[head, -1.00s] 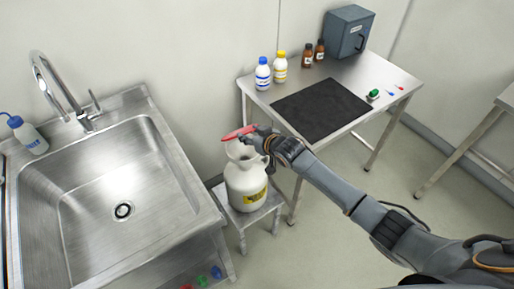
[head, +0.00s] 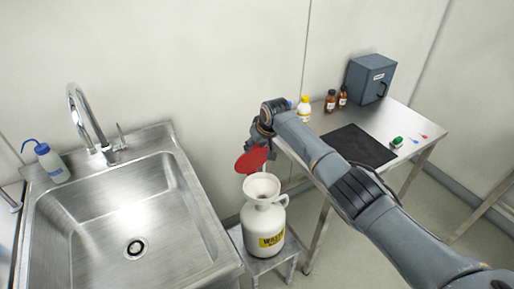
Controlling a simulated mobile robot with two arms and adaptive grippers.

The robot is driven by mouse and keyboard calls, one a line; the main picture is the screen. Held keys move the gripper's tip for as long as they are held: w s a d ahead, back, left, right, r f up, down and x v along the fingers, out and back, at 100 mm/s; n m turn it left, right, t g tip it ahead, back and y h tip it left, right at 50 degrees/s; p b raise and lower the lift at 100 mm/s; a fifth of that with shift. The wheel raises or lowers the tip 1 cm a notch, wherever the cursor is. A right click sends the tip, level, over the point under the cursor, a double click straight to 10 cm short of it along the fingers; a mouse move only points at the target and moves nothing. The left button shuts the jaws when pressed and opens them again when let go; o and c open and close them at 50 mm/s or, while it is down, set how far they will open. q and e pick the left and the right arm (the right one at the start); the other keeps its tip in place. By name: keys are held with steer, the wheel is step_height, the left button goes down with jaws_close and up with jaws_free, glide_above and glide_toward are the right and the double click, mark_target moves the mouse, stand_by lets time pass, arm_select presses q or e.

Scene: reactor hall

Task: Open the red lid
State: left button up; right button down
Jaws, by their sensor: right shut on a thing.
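The red lid (head: 251,160) stands tilted up above and behind the white funnel mouth (head: 262,187) of the cream waste jug (head: 266,228). The funnel mouth is uncovered. My right gripper (head: 262,147) is shut on the lid at its upper right edge; the fingers are partly hidden by the wrist and lid. Whether the lid still joins the funnel by a hinge I cannot tell. The jug stands upright with a yellow label. My left gripper is not in view.
The jug stands on a small metal stool (head: 262,265) between the steel sink (head: 125,215) and a metal table (head: 400,112). The table bears a black mat (head: 352,146), bottles and a grey box (head: 370,78). My right arm passes over the table's front.

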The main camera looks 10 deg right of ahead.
steer(key=shift+w+a+f, duration=0.1)
steer(key=shift+w+f, duration=0.05)
steer(key=shift+w, duration=0.15)
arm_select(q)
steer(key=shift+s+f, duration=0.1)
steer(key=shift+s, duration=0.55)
arm_select(e)
steer(key=shift+s, duration=0.15)
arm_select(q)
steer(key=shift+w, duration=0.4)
arm_select(e)
steer(key=shift+r, duration=0.2)
steer(key=c, duration=0.9)
jaws_free()
steer(key=shift+o, duration=1.3)
steer(key=shift+f, duration=0.1)
